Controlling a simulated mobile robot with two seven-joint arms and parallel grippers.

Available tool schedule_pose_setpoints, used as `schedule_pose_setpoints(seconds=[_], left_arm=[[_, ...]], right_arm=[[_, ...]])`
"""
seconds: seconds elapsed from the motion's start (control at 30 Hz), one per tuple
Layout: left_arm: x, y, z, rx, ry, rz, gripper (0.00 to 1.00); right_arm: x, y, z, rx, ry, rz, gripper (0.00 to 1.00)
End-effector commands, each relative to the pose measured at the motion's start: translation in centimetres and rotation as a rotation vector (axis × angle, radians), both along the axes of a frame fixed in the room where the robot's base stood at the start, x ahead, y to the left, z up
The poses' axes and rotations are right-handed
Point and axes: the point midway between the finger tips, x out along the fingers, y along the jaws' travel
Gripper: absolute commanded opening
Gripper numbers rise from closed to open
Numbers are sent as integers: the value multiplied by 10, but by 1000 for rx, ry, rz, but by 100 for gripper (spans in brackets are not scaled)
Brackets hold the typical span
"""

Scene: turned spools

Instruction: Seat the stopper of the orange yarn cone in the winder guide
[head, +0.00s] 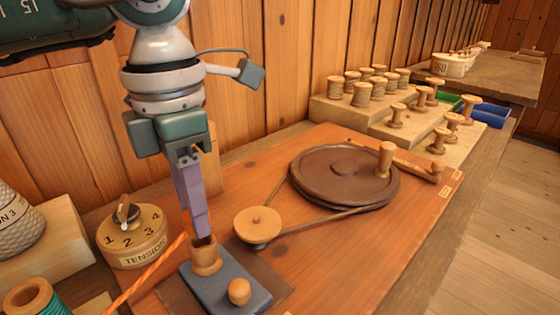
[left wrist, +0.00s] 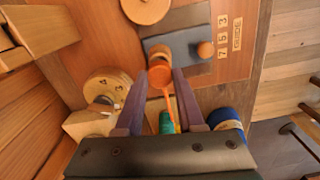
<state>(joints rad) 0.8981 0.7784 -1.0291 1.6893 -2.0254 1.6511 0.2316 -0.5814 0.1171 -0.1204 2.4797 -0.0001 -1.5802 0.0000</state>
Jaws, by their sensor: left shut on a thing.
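My left gripper (head: 202,235) has purple fingers that point down and are shut on the small stopper (left wrist: 160,75), which looks orange-brown in the left wrist view. The stopper is mostly hidden by the fingers in the head view. An orange yarn (head: 150,270) runs from beside the fingertips down to the lower left. The winder guide, a round wooden cup (head: 206,262) on a blue-grey block (head: 235,293), is directly under the fingertips; it also shows in the left wrist view (left wrist: 159,52). I cannot tell whether the stopper is inside the cup or just over it. My right gripper is not in view.
A wooden knob (head: 239,291) stands beside the guide. A tension dial (head: 137,240) is to the left, a small pulley (head: 257,225) and a large brown wheel (head: 343,175) to the right. Spools (head: 362,95) stand on wooden steps behind. The board's right front is clear.

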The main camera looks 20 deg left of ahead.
Motion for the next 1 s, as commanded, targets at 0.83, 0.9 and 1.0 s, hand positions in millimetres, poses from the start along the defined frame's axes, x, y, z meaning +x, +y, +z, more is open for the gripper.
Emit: schedule_pose_setpoints(seconds=[0.83,0.9,1.0], left_arm=[[0,0,-23,0,0,0,43],[0,0,-23,0,0,0,51],[0,0,-23,0,0,0,62]], right_arm=[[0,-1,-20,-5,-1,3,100],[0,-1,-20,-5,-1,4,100],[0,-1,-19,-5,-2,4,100]])
